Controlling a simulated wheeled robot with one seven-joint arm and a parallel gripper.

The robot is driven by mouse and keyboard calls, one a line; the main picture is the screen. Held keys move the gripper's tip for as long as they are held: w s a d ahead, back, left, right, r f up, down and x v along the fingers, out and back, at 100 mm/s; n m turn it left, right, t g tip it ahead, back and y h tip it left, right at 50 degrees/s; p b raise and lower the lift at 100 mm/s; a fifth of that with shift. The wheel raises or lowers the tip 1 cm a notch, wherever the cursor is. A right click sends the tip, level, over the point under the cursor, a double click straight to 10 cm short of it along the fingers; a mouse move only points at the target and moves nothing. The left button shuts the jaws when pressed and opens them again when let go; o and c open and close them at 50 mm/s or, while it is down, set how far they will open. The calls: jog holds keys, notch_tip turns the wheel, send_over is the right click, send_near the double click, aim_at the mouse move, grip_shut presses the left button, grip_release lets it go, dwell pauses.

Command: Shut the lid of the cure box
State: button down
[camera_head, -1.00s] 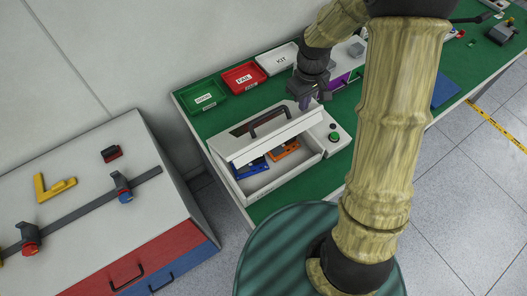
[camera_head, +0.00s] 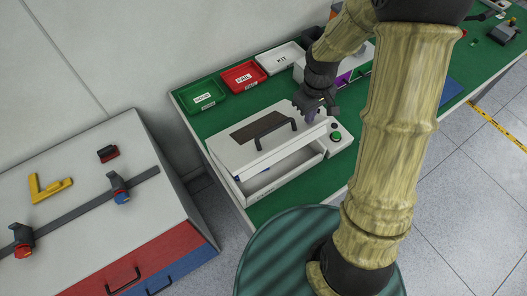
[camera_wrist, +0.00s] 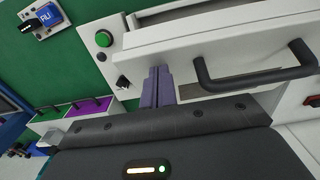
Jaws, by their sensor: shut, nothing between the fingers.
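The cure box (camera_head: 280,183) is a white box on the green bench. Its white lid (camera_head: 265,142), with a dark window and a black bar handle (camera_head: 275,132), is tilted partly open, with a gap along the front and right side. My gripper (camera_head: 318,112) is at the lid's right side, beside the handle. In the wrist view the shut purple-grey fingers (camera_wrist: 158,88) lie against or very near the lid, left of the handle (camera_wrist: 255,80). I cannot tell exact contact. The box's inside is mostly hidden.
A panel with a green button (camera_head: 336,136) adjoins the box's right side. A green tray (camera_head: 204,95), red FAIL tray (camera_head: 243,75) and white KIT tray (camera_head: 280,58) stand behind. A white-topped cabinet (camera_head: 80,195) is at left.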

aim_at(313, 125)
jog(key=shift+f, duration=0.1)
jog(key=shift+s+d+f+b, duration=0.2)
jog(key=shift+s+f+b, duration=0.1)
jog(key=shift+f+b, duration=0.25)
jog(key=shift+s+d+f+b, duration=0.15)
jog(key=shift+s+f+b, duration=0.2)
jog(key=shift+f, duration=0.35)
jog(key=shift+s+d+f+b, duration=0.2)
jog(key=shift+f+b, duration=0.3)
jog(key=shift+f, duration=0.3)
jog(key=shift+s+d+f+b, duration=0.1)
jog(key=shift+s+f+b, duration=0.05)
jog(key=shift+f+b, duration=0.4)
jog(key=shift+s+d+f+b, duration=0.15)
jog(key=shift+f+b, duration=0.25)
jog(key=shift+f, duration=0.35)
jog(key=shift+s+d+f+b, duration=0.1)
jog(key=shift+s+f+b, duration=0.05)
jog(key=shift+f+b, duration=0.4)
jog(key=shift+f, duration=0.15)
